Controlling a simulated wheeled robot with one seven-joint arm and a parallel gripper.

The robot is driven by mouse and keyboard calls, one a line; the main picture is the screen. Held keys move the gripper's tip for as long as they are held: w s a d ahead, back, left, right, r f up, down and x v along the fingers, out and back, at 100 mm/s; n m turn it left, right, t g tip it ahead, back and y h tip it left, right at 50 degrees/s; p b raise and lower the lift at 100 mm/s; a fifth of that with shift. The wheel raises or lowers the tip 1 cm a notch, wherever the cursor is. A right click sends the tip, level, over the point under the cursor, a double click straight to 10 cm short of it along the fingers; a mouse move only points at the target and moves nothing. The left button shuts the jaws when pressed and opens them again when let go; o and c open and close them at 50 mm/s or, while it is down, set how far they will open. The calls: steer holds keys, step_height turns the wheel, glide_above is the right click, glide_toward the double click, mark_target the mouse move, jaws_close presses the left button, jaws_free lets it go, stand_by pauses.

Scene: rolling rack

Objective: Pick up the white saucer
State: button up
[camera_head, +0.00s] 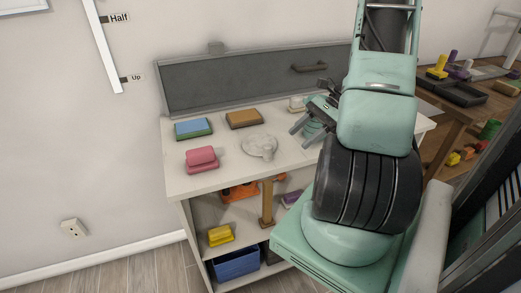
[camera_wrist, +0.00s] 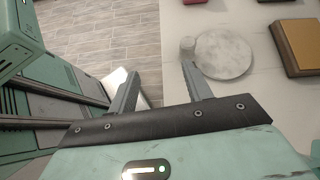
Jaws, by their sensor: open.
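The white saucer (camera_head: 262,147) lies flat on the white top of the rack, near its middle. It looks round and mottled, and a small pale knob-like piece (camera_wrist: 187,44) shows at its left edge in the wrist view. The saucer also shows in the wrist view (camera_wrist: 225,55), just beyond my right-hand finger. My gripper (camera_head: 300,133) is open and empty, to the right of the saucer in the head view. In the wrist view its two fingers (camera_wrist: 158,85) are spread wide, with the rack's edge and floor between them.
On the rack top (camera_head: 225,170) are a pink block (camera_head: 201,159), a blue-green block (camera_head: 193,128) and a brown block (camera_head: 244,118). A pale object (camera_head: 297,103) stands behind my gripper. A grey back panel (camera_head: 250,82) rises behind. The lower shelf holds several items, with a blue bin (camera_head: 235,264) below.

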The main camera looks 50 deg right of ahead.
steer(key=s+d+m+t, duration=0.5)
steer(key=d, duration=0.1)
steer(key=p, duration=0.2)
glide_toward(272, 158)
steer(key=shift+h, duration=0.4)
steer(key=w+a, duration=0.1)
steer(key=w+a+r, duration=0.1)
steer(key=w, duration=0.1)
steer(key=shift+w+a, duration=0.3)
steer(key=shift+a, duration=0.05)
steer(key=p+x, duration=0.1)
steer(key=x, duration=0.3)
steer(key=shift+w+a+r, duration=0.1)
steer(key=shift+w+a, duration=0.05)
steer(key=shift+a, duration=0.1)
steer(key=shift+w+a+f, duration=0.2)
steer(key=shift+w, duration=0.05)
jaws_close()
steer(key=shift+r, duration=0.1)
